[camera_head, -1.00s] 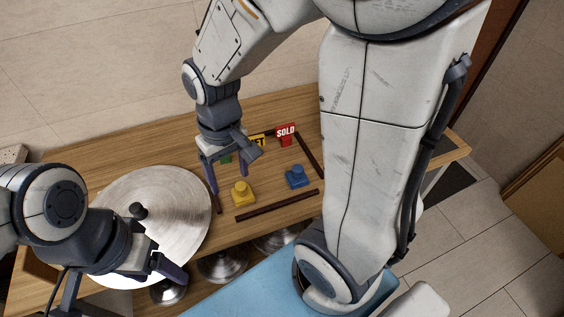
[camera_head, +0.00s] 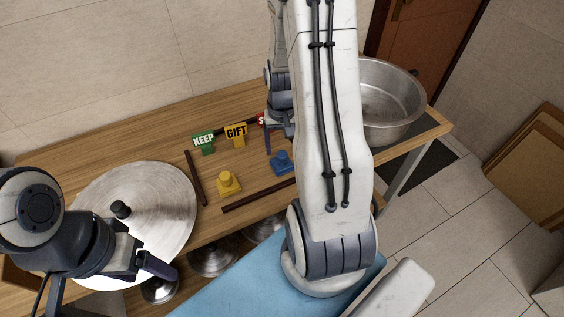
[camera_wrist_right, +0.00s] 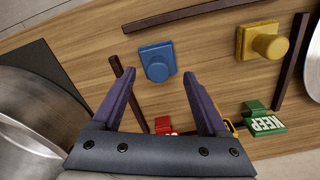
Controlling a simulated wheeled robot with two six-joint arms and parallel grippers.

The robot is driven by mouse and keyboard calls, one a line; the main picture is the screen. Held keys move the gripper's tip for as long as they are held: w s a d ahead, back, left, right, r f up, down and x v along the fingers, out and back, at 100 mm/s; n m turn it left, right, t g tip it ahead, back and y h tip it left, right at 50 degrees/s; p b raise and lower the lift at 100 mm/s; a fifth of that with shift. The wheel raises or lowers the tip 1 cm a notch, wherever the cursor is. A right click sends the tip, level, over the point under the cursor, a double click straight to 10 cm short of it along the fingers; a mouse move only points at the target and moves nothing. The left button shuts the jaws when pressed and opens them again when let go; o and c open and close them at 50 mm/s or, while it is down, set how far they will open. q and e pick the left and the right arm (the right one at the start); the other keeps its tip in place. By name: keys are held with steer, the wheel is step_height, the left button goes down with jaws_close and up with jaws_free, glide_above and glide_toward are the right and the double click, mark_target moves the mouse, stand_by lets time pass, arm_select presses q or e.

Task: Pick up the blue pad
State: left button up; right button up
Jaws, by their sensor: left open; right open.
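The blue pad (camera_head: 281,162) is a small square block with a round knob, lying on the wooden table. In the right wrist view the blue pad (camera_wrist_right: 157,62) lies just beyond my right gripper's fingertips, roughly between their lines. My right gripper (camera_wrist_right: 158,85) is open and empty. In the head view my right gripper (camera_head: 278,140) is beside the blue pad, partly hidden behind my right arm. My left gripper (camera_head: 118,285) is open at the lower left, near the large metal lid (camera_head: 165,190).
A yellow pad (camera_head: 229,183) lies left of the blue one. Dark strips (camera_head: 258,196) border the area. KEEP (camera_head: 204,141) and GIFT (camera_head: 236,133) signs stand behind, beside a partly hidden red sign (camera_head: 261,119). A metal pot (camera_head: 385,100) stands at right.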

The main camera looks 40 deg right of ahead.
mark_target(282, 154)
steer(key=f, duration=0.5)
steer(key=shift+w+d+p, duration=0.3)
steer(key=shift+c, duration=0.4)
jaws_close()
steer(key=shift+r, duration=0.1)
steer(key=shift+r, duration=0.45)
steer(key=r, duration=0.2)
steer(key=s+r, duration=0.1)
steer(key=shift+d+r+b, duration=0.3)
steer(key=shift+r+b, duration=0.05)
steer(key=s+d+r, duration=0.4)
steer(key=s+r, duration=0.2)
steer(key=s, duration=0.3)
steer(key=shift+s+r+b, duration=0.15)
steer(key=shift+s+b, duration=0.2)
steer(key=shift+b, duration=0.05)
